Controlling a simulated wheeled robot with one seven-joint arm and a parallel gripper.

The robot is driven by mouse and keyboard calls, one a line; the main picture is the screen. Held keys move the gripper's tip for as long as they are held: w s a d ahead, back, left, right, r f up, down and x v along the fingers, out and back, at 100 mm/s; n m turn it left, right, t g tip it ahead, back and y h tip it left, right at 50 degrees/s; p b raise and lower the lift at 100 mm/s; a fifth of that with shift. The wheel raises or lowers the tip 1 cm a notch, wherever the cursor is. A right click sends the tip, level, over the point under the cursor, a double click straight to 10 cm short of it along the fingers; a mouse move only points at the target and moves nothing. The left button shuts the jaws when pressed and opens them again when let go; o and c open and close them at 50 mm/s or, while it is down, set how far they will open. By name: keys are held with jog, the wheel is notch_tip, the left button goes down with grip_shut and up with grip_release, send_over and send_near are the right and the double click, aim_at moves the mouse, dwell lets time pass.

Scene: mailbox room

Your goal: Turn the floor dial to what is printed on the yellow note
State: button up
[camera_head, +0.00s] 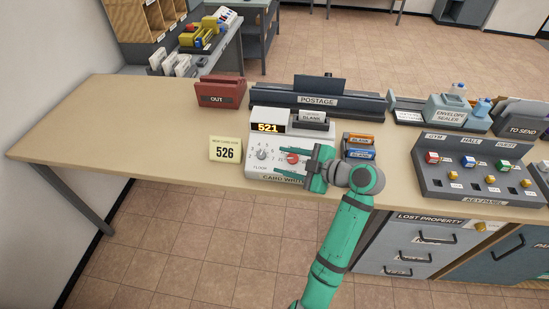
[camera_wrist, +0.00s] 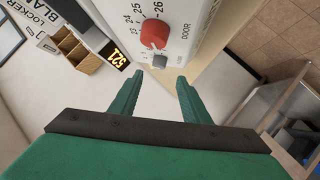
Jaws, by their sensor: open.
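The yellow note (camera_head: 225,150) stands on the counter and reads 526. Right of it is the white card writer (camera_head: 255,180), whose lit display (camera_head: 268,127) reads 521; the display also shows in the wrist view (camera_wrist: 116,56). Its left dial (camera_head: 262,154) is grey, with numbers around it and a label below too small to read surely. The red dial (camera_head: 292,158) to its right is marked DOOR in the wrist view (camera_wrist: 153,33). My gripper (camera_head: 303,160) is open and empty at the card writer's right side, its fingers pointing toward the red dial.
A blank card slot (camera_head: 312,118) is on top of the card writer. Blue and orange boxes (camera_head: 358,141) stand close to its right, behind my arm. A key panel (camera_head: 480,180) is further right, and a red OUT tray (camera_head: 220,92) is behind. The counter's left part is clear.

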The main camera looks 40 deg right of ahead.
jog(key=shift+v, duration=1.15)
